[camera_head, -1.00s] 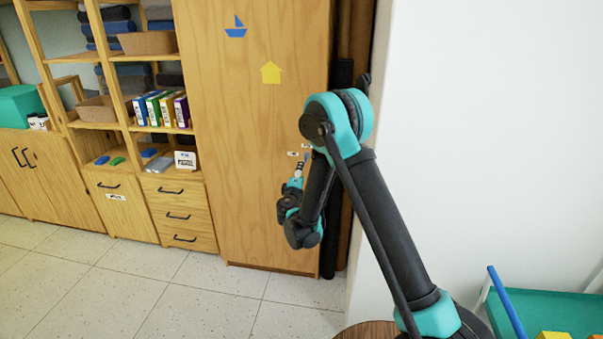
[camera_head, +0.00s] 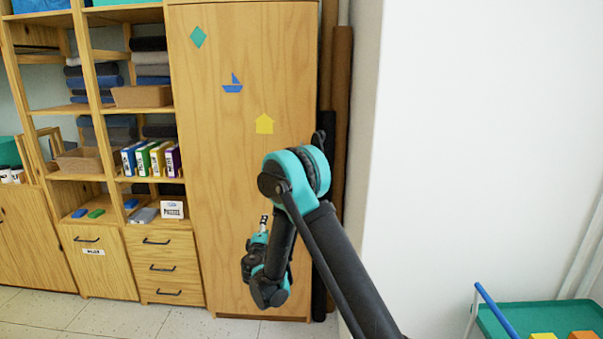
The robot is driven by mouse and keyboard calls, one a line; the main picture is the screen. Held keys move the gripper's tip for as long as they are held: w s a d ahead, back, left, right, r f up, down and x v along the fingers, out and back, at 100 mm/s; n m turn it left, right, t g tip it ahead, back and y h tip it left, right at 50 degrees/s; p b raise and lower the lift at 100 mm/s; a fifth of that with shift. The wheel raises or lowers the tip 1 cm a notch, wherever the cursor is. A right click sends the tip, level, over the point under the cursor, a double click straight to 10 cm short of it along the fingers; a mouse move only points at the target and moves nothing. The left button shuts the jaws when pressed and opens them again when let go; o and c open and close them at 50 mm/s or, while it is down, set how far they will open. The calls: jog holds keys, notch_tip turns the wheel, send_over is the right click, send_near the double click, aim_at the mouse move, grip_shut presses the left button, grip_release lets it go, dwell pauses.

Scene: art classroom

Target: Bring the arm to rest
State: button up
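My arm rises from the lower middle of the head view to a teal elbow, then folds down to the left. My gripper (camera_head: 264,221) is at the far end of the folded arm, small and in front of the tall wooden cabinet (camera_head: 225,150). Its fingers are too small and too far off to tell whether they are open or shut. I see nothing clearly held in it. The lower part of the arm runs out of the picture at the bottom.
Open wooden shelves (camera_head: 108,109) with folded cloths, boxes and books stand left of the cabinet, above drawers (camera_head: 162,267). Brown rolls (camera_head: 341,110) stand at the cabinet's right. A white wall (camera_head: 470,140) fills the right. A teal tray cart (camera_head: 545,316) is at lower right.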

jog(key=s+d+r+m+g+h, duration=0.1)
jog(key=s+d+m+g, duration=0.2)
jog(key=d, duration=0.6)
jog(key=s+d+r+m+g+h, duration=0.2)
jog(key=s+d+m, duration=0.2)
jog(key=d, duration=0.5)
jog(key=s+d+r+m+g+h, duration=0.1)
jog(key=s+d+m+g, duration=0.2)
jog(key=d, duration=0.7)
jog(key=s+d+f+m+g+y, duration=0.15)
jog(key=s+d, duration=0.25)
jog(key=s, duration=0.4)
jog(key=s+d+f+m+g, duration=0.1)
jog(key=s+d+m+g, duration=0.15)
jog(key=s, duration=0.55)
jog(key=s+f+m+g+y, duration=0.1)
jog(key=s+f+m+y, duration=0.2)
jog(key=s, duration=1)
jog(key=shift+s+a+f+g, duration=0.15)
jog(key=shift+s+f+g, duration=0.25)
jog(key=shift+f, duration=0.25)
jog(key=shift+c, duration=0.6)
